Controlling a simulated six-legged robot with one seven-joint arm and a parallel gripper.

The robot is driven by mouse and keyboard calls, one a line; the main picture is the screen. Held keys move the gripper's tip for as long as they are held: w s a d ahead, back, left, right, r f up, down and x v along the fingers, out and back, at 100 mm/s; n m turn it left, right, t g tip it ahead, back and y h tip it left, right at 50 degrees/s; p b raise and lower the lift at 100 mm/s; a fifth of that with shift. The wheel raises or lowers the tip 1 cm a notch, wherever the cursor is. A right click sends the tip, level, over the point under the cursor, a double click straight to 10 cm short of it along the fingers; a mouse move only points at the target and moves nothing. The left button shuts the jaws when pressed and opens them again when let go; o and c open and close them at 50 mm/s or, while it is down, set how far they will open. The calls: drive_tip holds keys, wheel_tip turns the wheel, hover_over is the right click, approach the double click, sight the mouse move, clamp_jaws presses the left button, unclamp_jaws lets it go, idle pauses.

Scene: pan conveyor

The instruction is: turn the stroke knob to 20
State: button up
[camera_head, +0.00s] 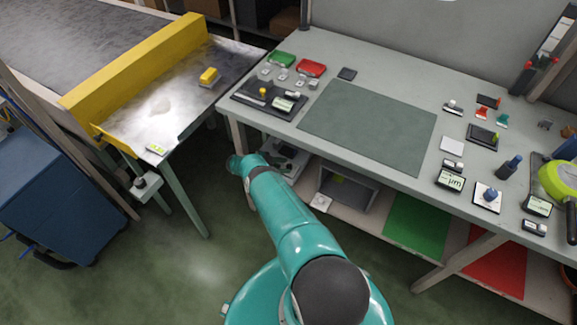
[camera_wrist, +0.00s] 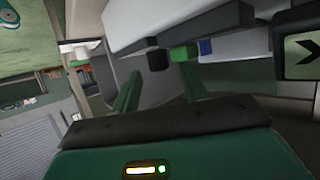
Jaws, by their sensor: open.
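I cannot read any label naming the stroke knob. A small white box with a dark knob (camera_head: 140,182) is fixed by the conveyor's leg in the head view. In the wrist view a pale slab-like body fills the top, with a black knob-like piece (camera_wrist: 157,60), a green piece (camera_wrist: 183,53) and a blue piece (camera_wrist: 205,47) below it. My gripper (camera_wrist: 158,88) is open, its two green fingers apart with nothing seen between them. The black piece appears just beyond the fingertips; I see no contact. In the head view my arm hides the gripper.
The workbench has a grey-green mat (camera_head: 370,125), a dark control panel (camera_head: 268,100) at its left end and several small devices at right. Open floor lies between.

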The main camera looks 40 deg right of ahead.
drive_tip(key=v, duration=1)
drive_tip(key=shift+r, duration=0.15)
drive_tip(key=shift+a, duration=0.1)
